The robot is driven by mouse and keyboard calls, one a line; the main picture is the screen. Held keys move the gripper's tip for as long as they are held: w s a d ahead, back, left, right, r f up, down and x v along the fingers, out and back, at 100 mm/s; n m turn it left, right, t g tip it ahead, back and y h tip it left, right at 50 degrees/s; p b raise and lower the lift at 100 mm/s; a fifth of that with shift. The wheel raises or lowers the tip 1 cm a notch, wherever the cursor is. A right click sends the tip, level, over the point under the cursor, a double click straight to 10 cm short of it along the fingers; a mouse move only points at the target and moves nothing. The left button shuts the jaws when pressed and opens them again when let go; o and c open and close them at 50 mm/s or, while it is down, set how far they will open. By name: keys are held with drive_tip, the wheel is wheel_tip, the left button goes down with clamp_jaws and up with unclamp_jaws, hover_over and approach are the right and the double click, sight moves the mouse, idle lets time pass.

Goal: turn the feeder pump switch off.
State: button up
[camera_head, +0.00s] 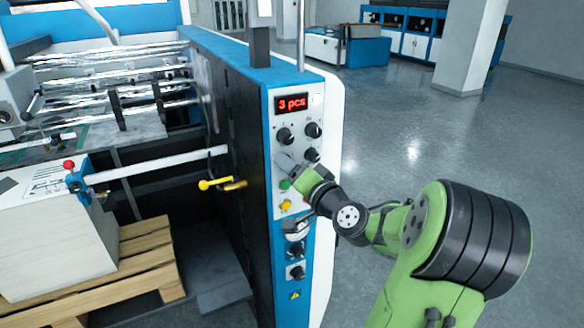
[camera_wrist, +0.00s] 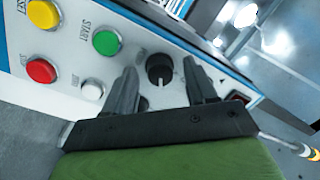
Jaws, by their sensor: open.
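A black rotary knob (camera_wrist: 160,68) with a pale pointer line is on the white control panel (camera_wrist: 66,72). Its label is not readable, so I cannot confirm that it is the feeder pump switch. My gripper (camera_wrist: 163,80) is open, with one finger on each side of the knob in the wrist view. I cannot tell whether the fingers touch it. In the head view my gripper (camera_head: 293,170) is at the panel just above the green button (camera_head: 285,184), and it hides this knob. The pointer runs toward the gripper body in the wrist view.
The green START button (camera_wrist: 107,42), yellow button (camera_wrist: 43,14), red button (camera_wrist: 41,71) and white button (camera_wrist: 92,90) are near the fingers. Other black knobs (camera_head: 284,135) and a red display reading "3 pcs" (camera_head: 291,103) are higher up. Open floor (camera_head: 400,130) lies right.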

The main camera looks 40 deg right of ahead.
clamp_jaws()
